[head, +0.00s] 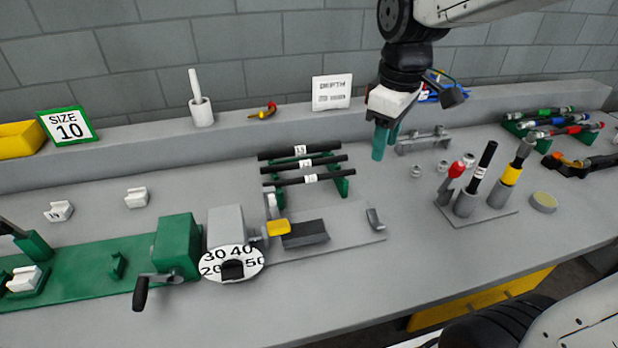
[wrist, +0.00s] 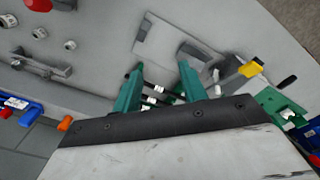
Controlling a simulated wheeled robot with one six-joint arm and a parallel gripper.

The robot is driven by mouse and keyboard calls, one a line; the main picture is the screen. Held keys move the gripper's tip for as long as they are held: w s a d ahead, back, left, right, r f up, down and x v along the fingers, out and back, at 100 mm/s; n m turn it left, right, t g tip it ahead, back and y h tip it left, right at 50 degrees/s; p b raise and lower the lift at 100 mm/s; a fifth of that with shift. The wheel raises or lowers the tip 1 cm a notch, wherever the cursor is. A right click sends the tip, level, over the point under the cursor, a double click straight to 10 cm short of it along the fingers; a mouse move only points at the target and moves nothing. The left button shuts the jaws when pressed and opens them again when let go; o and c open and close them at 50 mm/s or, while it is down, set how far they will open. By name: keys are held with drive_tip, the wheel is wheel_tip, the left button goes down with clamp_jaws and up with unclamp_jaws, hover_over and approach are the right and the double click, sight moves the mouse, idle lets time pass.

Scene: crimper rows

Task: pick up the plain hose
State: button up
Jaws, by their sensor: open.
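Three black hoses with white labels lie across a green rack (head: 341,186) in the head view: a thicker back hose (head: 276,154), a middle hose (head: 330,159) and a front hose (head: 335,174). I cannot tell which one is the plain hose. My gripper (head: 384,143) has green fingers, is open and empty, and hangs above the table to the right of the rack, apart from the hoses. In the wrist view, the open fingers (wrist: 160,72) show with parts of the hoses behind and between them; my gripper's body hides the rest.
A stand (head: 482,212) at right holds several upright tools. A second rack with coloured-collar pieces (head: 560,122) is far right. A grey clamp bar (head: 422,141) is behind my gripper. A green crank machine (head: 178,245) and a numbered dial (head: 232,263) stand at front left.

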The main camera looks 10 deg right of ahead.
drive_tip(key=w+a+f+n, duration=0.2)
drive_tip(key=w+f+n, duration=0.35)
drive_tip(key=w, duration=0.65)
drive_tip(key=n, duration=0.5)
approach(310, 178)
drive_tip(key=shift+m+g, duration=0.25)
drive_tip(key=shift+g, duration=0.15)
drive_tip(key=d+f, duration=0.2)
drive_tip(key=w+d+f, duration=0.1)
drive_tip(key=d+f, duration=0.1)
drive_tip(key=f, duration=0.1)
drive_tip(key=d+f, duration=0.2)
drive_tip(key=f, duration=0.1)
drive_tip(key=shift+w+f, duration=0.15)
drive_tip(key=shift+f, duration=0.1)
clamp_jaws()
